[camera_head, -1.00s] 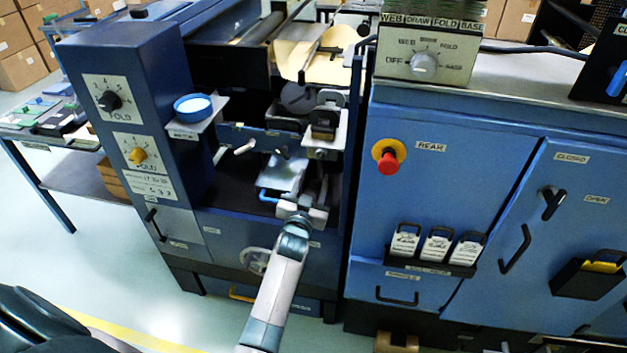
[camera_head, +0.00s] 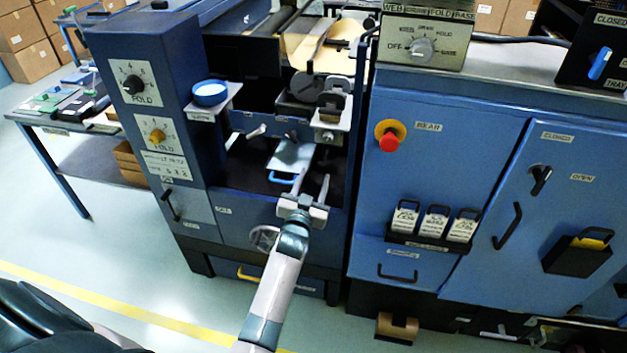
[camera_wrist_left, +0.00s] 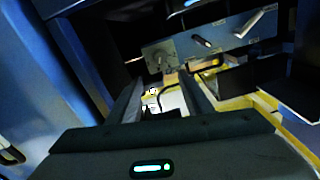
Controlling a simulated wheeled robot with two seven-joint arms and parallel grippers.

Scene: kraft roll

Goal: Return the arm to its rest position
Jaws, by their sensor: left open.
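My left arm reaches up from the bottom of the head view. Its gripper (camera_head: 311,190) is open, in front of the open bay of the blue machine. Just beyond the fingers lies a pale tray-like plate (camera_head: 291,156) with a blue handle (camera_head: 284,180). The fingers look empty and apart from the handle. In the left wrist view the two fingers of the gripper (camera_wrist_left: 160,97) stand apart, with the dim machine interior beyond them. My right gripper is not seen.
A blue panel with a red button (camera_head: 389,139) and several white tags (camera_head: 435,222) stands right of the bay. A knob column (camera_head: 142,100) and a blue dish (camera_head: 210,93) are at its left. Open floor (camera_head: 130,265) lies at the lower left.

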